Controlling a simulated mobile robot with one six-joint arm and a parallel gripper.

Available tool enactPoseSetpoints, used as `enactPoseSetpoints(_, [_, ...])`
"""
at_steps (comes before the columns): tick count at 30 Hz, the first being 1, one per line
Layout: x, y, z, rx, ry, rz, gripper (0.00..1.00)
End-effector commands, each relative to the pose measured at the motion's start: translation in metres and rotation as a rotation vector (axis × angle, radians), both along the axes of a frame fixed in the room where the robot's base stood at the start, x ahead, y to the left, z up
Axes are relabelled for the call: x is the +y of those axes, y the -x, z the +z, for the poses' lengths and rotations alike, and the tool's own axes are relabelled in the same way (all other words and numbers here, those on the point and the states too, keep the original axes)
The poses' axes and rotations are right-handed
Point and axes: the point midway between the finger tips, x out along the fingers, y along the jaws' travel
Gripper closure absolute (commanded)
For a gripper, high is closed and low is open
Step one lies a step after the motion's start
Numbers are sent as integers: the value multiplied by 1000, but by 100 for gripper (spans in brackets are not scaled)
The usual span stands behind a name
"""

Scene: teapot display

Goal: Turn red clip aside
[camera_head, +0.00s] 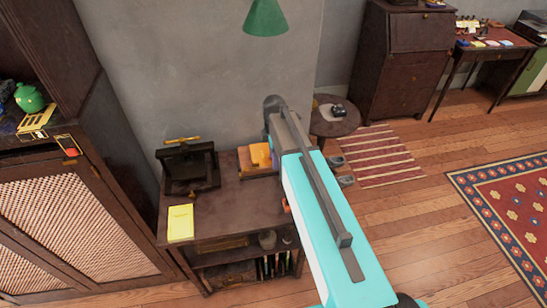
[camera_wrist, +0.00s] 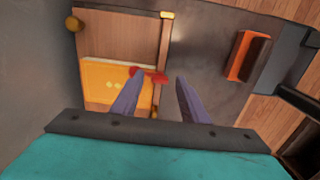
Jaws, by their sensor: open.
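The red clip (camera_wrist: 149,76) is small and lies at the right edge of a yellow panel (camera_wrist: 112,88) in a wooden frame (camera_wrist: 122,40), in the wrist view. My gripper (camera_wrist: 160,77) is open, with its two dark purple fingers apart. The left fingertip overlaps the clip's lower part in the picture; whether they touch I cannot tell. The right finger is clear of the clip, over the dark table top. Nothing is held. In the head view, my arm hides the gripper and the clip; part of the wooden frame (camera_head: 258,155) shows beside the arm.
An orange-red block (camera_wrist: 246,57) stands right of the fingers. The dark table (camera_head: 225,205) also bears a black press (camera_head: 187,170) and a yellow booklet (camera_head: 181,222). A cabinet with a green teapot (camera_head: 28,97) stands left; a wall is behind.

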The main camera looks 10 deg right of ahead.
Motion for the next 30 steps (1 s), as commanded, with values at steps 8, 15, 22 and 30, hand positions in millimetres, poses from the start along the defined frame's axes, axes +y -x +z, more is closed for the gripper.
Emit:
enactPoseSetpoints(8, [0, 0, 0, 0, 0, 1, 81])
enactPoseSetpoints(15, [1, 0, 0, 0, 0, -1, 100])
enactPoseSetpoints(22, [1, 0, 0, 0, 0, -33, 100])
enactPoseSetpoints(30, [1, 0, 0, 0, 0, -159, 100])
